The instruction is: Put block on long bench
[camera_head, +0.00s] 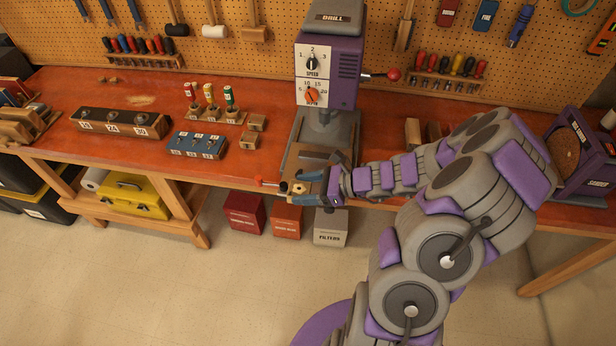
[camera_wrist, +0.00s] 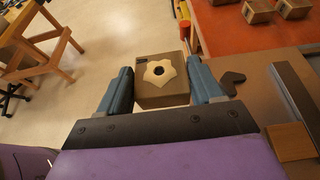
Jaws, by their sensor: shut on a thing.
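The block (camera_wrist: 159,96) is a small brown cube with a pale star-shaped mark and a dark hole on its face. In the wrist view it sits between the two blue fingers of my gripper (camera_wrist: 163,90), which is shut on it. In the head view my gripper (camera_head: 304,188) is at the front edge of the long bench (camera_head: 250,165), by the drill press base, and the block (camera_head: 298,188) shows small between the fingers. The bench has an orange-red top and wooden legs. I cannot tell whether the block touches anything below.
The purple drill press (camera_head: 328,75) stands on the bench beside my gripper. Small wooden blocks (camera_head: 253,130), a blue socket holder (camera_head: 198,144) and a screwdriver stand (camera_head: 215,114) lie left of it. A purple sander (camera_head: 583,155) stands far right. Bare bench top shows at the left.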

